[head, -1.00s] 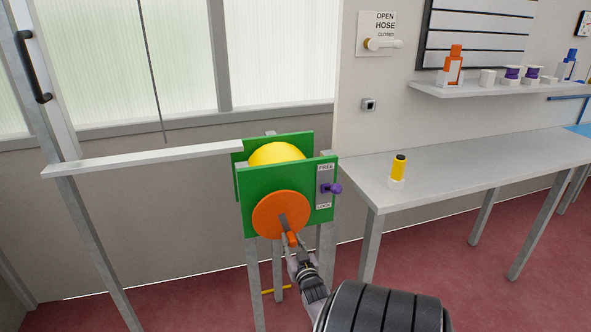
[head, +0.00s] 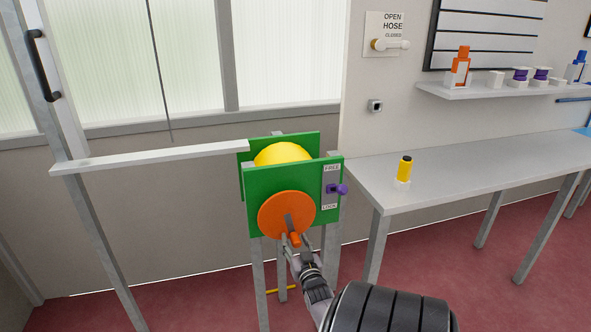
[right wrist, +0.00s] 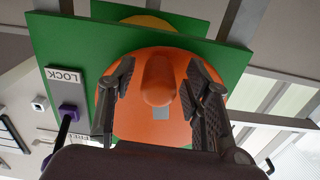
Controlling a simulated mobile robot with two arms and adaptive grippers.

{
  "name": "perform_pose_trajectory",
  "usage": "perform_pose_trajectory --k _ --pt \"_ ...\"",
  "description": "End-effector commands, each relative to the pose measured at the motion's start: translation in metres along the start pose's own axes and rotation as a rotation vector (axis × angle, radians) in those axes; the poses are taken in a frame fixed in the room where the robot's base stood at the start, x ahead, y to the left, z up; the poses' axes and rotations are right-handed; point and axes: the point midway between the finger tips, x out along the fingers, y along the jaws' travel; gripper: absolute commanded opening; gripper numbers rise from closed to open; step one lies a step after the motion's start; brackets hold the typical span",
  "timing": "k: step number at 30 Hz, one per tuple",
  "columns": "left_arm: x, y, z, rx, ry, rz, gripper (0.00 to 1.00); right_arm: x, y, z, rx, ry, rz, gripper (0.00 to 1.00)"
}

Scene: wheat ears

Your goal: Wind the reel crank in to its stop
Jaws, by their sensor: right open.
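The reel has a yellow drum (head: 283,153) between green side plates (head: 333,171). An orange disc (head: 275,212) on its front carries a grey crank arm (head: 289,223) with an orange handle (head: 295,239), which points down. My right gripper (head: 296,243) is at the handle. In the right wrist view the handle (right wrist: 158,80) stands between the two open fingers (right wrist: 160,95), with gaps on both sides. A purple lever (head: 340,190) sits between the FREE and LOCK labels on the right plate. My left gripper is not in view.
A white bar (head: 150,157) runs left from the reel. An OPEN HOSE valve (head: 385,44) and a shelf (head: 505,92) are on the wall.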

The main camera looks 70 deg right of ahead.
Motion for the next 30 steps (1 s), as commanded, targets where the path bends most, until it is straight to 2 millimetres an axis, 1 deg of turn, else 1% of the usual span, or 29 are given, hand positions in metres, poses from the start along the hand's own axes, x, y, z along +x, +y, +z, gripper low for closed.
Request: perform_pose_trajectory --k 7,11,14,21,24,27,30 --pt "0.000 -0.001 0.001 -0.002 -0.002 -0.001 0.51 -0.001 0.000 0.001 0.000 -0.003 0.001 0.46" --pt "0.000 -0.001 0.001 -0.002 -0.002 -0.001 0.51 -0.010 0.000 0.003 0.000 -0.004 0.000 0.46" --pt "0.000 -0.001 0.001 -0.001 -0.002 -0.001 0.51 -0.025 0.001 0.003 0.000 -0.005 0.001 0.46" --pt "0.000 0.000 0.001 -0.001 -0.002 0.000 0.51 -0.077 0.001 0.003 0.000 -0.005 0.001 0.46" --pt "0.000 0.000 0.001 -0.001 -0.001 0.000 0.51 -0.095 0.001 0.002 0.000 -0.004 0.001 0.46" --pt "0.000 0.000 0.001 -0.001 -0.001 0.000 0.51 -0.109 0.000 0.002 0.000 -0.003 0.001 0.46" --pt "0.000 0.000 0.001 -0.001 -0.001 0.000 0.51 -0.117 0.000 0.001 0.000 -0.001 0.000 0.46"
